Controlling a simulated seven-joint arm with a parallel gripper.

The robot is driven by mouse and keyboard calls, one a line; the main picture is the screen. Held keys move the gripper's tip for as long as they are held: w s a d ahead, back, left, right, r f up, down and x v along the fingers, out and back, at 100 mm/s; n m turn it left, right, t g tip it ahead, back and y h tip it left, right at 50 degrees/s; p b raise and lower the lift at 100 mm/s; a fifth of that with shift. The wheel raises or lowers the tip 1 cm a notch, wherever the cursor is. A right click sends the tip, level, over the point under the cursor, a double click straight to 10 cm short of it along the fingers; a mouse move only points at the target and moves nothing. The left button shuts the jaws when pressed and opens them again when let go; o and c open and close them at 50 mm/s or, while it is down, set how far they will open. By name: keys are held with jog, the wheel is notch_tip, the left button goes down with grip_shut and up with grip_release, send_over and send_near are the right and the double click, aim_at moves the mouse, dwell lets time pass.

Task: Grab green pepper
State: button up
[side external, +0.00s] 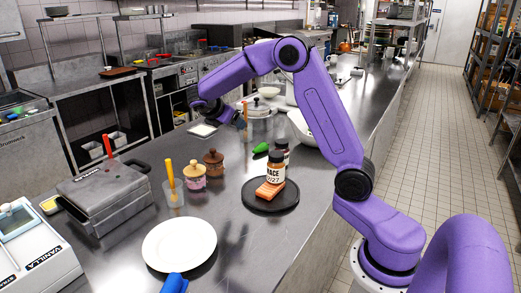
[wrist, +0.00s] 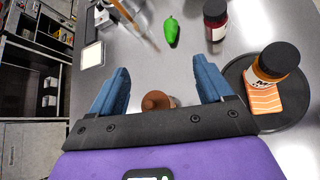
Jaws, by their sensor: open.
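The green pepper (wrist: 171,30) lies on the steel counter near the top middle of the wrist view, ahead of my fingers. In the side view the green pepper (side external: 261,148) shows small, to the left of the bottles. My gripper (wrist: 160,82) is open and empty, with its two blue fingers wide apart. The pepper is beyond the fingertips and touches neither. In the side view the fingers are hard to make out at the end of the purple arm.
A dark round tray (side external: 285,199) holds a salmon piece (side external: 268,190) and a labelled bottle (side external: 275,168). A dark red bottle (wrist: 215,18) stands right of the pepper. A brown-lidded jar (wrist: 157,101) is between the fingers' bases. A white plate (side external: 179,244) lies at the front.

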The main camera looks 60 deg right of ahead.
jog(key=w+d+f+n+g+h, duration=0.1)
jog(key=w+d+n+g+h, duration=0.15)
jog(key=d, duration=0.95)
send_near(261, 145)
jog(key=shift+a+m+t, duration=0.45)
jog(key=shift+a, duration=0.1)
jog(key=shift+d+f+h, duration=0.2)
jog(key=shift+f+h, duration=0.05)
jog(key=shift+f, duration=0.05)
jog(key=x, duration=0.6)
jog(key=shift+s+d, duration=0.1)
jog(key=shift+s+x, duration=0.2)
jog(key=shift+x, duration=2.5)
jog(key=shift+r, duration=0.1)
jog(key=c, duration=1.1)
